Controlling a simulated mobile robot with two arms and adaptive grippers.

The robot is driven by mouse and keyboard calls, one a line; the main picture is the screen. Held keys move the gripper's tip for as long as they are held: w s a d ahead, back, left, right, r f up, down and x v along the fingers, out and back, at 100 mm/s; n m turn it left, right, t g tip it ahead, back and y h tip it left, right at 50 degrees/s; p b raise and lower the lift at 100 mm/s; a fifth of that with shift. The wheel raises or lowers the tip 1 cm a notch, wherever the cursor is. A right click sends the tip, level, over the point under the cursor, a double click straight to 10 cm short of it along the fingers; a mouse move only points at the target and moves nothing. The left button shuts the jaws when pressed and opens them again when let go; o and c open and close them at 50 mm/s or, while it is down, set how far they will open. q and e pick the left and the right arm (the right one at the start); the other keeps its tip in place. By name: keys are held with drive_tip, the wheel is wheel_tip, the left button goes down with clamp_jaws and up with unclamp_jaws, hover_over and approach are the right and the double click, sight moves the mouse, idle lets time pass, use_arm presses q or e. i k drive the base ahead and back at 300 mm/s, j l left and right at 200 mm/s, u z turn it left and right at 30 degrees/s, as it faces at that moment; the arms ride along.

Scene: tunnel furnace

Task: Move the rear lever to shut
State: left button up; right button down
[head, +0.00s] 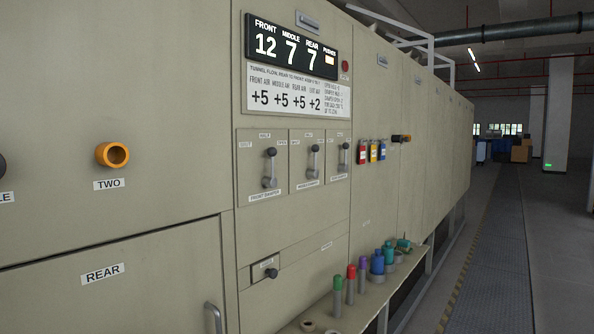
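Three damper levers with dark knobs stand side by side on the beige furnace wall. The rear lever (344,154) is the rightmost; its plate label is too small to read surely. Its arm points roughly upright, toward the top middle of its plate. The middle lever (314,161) and the front lever (270,167) also point about upright. The front plate is marked SHUT at left, HALF at top and OPEN at right. Neither of my grippers is in view.
Above the levers, a display (291,49) reads front 12, middle 7, rear 7. A shelf (398,284) with several coloured-topped items juts out below right. An orange ring (113,155) marked TWO protrudes at left. The aisle floor (505,250) is clear at right.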

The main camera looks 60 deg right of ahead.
sight(344, 168)
drive_tip(key=z, duration=2.05)
drive_tip(key=i+l, duration=0.15)
